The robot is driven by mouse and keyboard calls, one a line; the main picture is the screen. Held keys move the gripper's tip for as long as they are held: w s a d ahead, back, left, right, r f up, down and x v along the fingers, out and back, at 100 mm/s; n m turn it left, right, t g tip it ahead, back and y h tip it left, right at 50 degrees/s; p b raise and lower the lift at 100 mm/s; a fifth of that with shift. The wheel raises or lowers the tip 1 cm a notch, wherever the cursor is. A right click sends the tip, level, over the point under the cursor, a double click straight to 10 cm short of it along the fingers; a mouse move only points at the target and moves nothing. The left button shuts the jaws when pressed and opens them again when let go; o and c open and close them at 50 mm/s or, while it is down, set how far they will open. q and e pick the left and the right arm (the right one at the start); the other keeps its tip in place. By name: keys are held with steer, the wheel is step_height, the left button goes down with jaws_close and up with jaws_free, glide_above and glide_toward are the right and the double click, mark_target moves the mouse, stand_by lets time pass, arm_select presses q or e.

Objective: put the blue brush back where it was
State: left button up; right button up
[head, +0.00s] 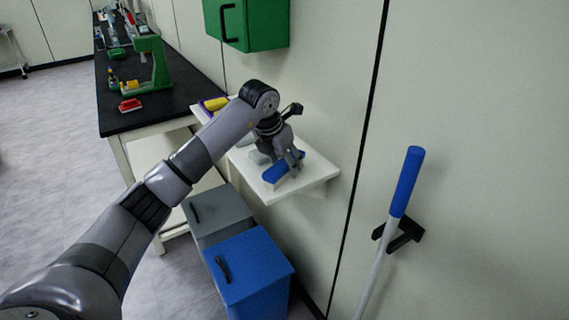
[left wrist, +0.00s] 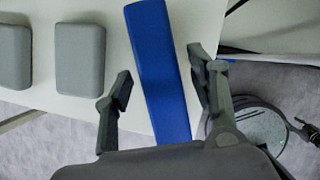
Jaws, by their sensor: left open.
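The blue brush (head: 276,173) lies on the white wall shelf (head: 318,175), near its front right part. It also shows in the left wrist view (left wrist: 158,70) as a long blue bar on the white surface. My left gripper (head: 290,163) is right over the brush. In the left wrist view its two open fingers (left wrist: 160,88) stand on either side of the brush, with a gap visible on both sides. My right gripper is not in view.
Grey blocks (left wrist: 80,58) lie left of the brush on the shelf. A yellow-topped brush (head: 215,103) is at the shelf's far end. Grey (head: 215,215) and blue (head: 250,268) bins stand below. A green cabinet (head: 262,25) hangs above; a blue-handled pole (head: 406,182) is at right.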

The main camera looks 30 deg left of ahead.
arm_select(q)
steer(key=b+v, duration=0.1)
steer(key=v, duration=1)
steer(key=shift+r, duration=0.15)
steer(key=shift+s+a, duration=0.1)
steer(key=shift+s, duration=0.05)
